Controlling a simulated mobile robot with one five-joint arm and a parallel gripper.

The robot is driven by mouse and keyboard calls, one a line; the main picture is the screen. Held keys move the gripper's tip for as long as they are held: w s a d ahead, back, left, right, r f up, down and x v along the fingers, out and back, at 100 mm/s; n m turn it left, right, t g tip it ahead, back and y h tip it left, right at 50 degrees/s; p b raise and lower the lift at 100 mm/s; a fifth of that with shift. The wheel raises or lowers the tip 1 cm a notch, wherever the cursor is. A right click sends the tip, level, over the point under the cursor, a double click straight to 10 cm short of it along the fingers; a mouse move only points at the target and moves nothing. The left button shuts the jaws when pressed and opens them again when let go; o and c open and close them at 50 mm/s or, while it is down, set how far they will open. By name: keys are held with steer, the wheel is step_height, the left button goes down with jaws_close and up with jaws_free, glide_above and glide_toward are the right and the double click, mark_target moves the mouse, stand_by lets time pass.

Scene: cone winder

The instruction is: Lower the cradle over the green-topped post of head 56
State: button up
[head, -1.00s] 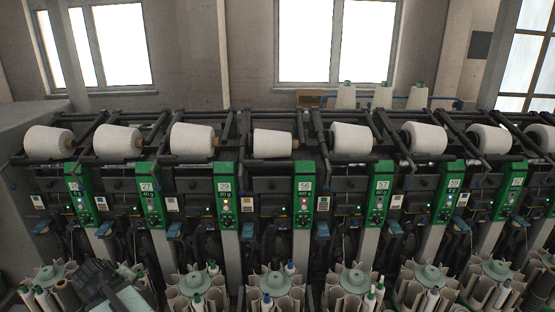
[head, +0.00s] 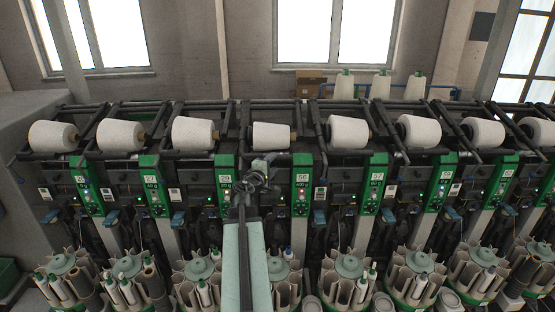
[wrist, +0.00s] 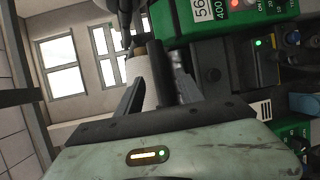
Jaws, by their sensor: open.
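Head 56 has a post with a green top (head: 302,182) carrying its number plate, right of centre in the head view; the green panel also shows in the wrist view (wrist: 235,18). A white cone (head: 271,136) lies in the dark cradle of this head, left of and behind the post top. My gripper (head: 262,168) is just in front of and below this cone, left of the green top. In the wrist view my gripper (wrist: 158,88) has its two dark fingers apart, with a dark bar and the pale cone (wrist: 142,82) beyond the gap. I cannot tell whether they touch the bar.
Neighbouring heads with similar cones and green-topped posts stand close on both sides, such as head 29 (head: 225,180) and head 57 (head: 376,185). Round bobbin magazines (head: 349,268) line the front below. Spare cones (head: 382,85) stand behind the machine.

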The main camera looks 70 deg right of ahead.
mark_target(277, 159)
steer(key=d, duration=0.6)
steer(key=shift+f+b, duration=0.3)
steer(key=shift+f, duration=0.1)
steer(key=shift+a, duration=0.1)
jaws_close()
steer(key=shift+s+r, duration=0.15)
stand_by(0.6)
